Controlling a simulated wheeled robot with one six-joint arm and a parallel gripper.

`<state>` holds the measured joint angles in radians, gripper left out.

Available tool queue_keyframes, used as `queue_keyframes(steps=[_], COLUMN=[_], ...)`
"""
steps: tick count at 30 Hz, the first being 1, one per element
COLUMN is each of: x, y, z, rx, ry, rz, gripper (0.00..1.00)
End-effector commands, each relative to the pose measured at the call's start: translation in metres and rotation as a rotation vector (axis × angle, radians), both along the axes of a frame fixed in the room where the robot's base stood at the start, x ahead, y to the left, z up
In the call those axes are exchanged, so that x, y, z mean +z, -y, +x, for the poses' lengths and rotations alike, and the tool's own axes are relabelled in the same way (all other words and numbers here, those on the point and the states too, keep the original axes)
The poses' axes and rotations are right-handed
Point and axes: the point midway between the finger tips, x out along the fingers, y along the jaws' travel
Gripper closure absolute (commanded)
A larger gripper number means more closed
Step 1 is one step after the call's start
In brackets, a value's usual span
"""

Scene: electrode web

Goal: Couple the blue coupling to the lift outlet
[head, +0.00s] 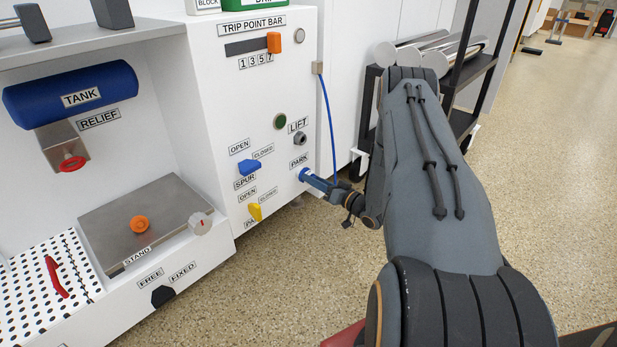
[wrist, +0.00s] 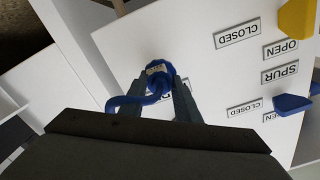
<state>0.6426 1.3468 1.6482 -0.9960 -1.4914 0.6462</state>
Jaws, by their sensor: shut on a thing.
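The blue coupling (head: 314,180) sits at the port marked PARK on the white panel, with a blue hose rising from it to a bracket above. My gripper (head: 338,190) is shut on the coupling. In the wrist view the coupling (wrist: 160,75) is between the two fingers (wrist: 160,98), its hose curving off to the left. Whether the coupling is seated in the park port or just off it cannot be told. The lift outlet (head: 299,138), a grey metal fitting under the LIFT label, is bare, just above PARK.
A blue lever (head: 249,167) and a yellow lever (head: 255,212) stick out left of the park port. The blue hose (head: 329,120) hangs right of the lift outlet. A dark rack with metal rolls (head: 435,50) stands behind my arm. The floor (head: 540,180) at right is clear.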

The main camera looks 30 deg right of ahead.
Motion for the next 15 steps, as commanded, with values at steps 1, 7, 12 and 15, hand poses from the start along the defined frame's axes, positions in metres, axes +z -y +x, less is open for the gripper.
queue_keyframes(steps=[1,7,12,15], x=[-0.0001,0.0,0.0001,0.0002], y=[0.0005,0.0012,0.0017,0.0022], z=[-0.0006,-0.0028,-0.0049,-0.0061], rx=[-0.001,-0.001,0.0,0.0], ry=[0.0,0.0,0.0,0.0], rz=[0.0,0.0,0.0,0.0], gripper=[0.98,0.98,0.98,0.98])
